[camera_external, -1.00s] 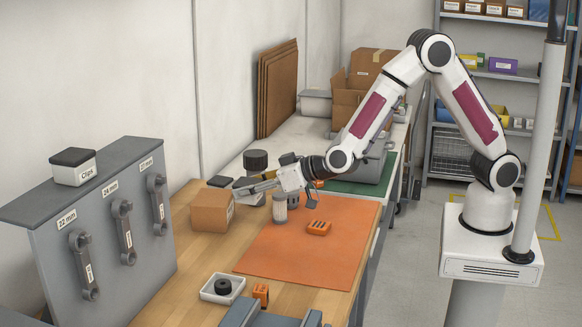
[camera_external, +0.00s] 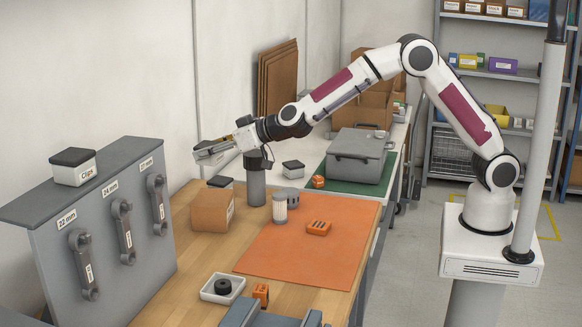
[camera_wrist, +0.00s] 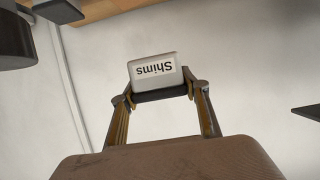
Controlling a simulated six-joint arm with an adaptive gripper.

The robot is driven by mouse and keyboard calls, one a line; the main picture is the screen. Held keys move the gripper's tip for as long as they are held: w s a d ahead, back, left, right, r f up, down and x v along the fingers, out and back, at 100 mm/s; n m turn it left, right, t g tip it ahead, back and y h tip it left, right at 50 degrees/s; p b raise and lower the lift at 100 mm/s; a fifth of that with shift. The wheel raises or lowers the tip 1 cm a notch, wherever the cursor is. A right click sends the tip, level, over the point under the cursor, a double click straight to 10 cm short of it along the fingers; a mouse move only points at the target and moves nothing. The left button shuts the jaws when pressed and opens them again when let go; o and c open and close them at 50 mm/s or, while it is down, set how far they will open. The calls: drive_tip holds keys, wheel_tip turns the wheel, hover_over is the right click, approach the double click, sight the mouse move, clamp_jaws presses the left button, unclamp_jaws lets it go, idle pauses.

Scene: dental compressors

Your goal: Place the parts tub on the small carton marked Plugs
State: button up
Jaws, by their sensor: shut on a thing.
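My gripper (camera_external: 208,150) is shut on a white tub with a dark lid. In the wrist view this tub (camera_wrist: 155,70) sits between the two fingertips, its "Shims" label upside down in the picture. My gripper is raised near the wall, above and behind a small brown carton (camera_external: 210,211). The carton stands on the wooden table, with a label on its right side too small to read. Other dark-lidded tubs are a "Clips" tub (camera_external: 74,168) on the grey rack, one behind the carton (camera_external: 220,182) and one on the white bench (camera_external: 293,170).
A tall grey cylinder (camera_external: 256,183) stands just right of the carton. A small ribbed cylinder (camera_external: 280,208) and an orange block (camera_external: 318,228) are on the orange mat (camera_external: 290,262). A grey case (camera_external: 358,157) stands at the back. The carton's top looks clear.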

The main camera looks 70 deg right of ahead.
drive_tip(key=shift+a+f, duration=0.1)
idle(0.4)
hover_over(212, 197)
drive_tip(key=shift+s+f, duration=0.1)
drive_tip(key=shift+f, duration=3)
drive_tip(key=shift+a+f, duration=0.1)
drive_tip(key=shift+f, duration=1.8)
drive_tip(key=shift+f, duration=0.15)
drive_tip(key=o, duration=1.2)
drive_tip(key=v, duration=1.2)
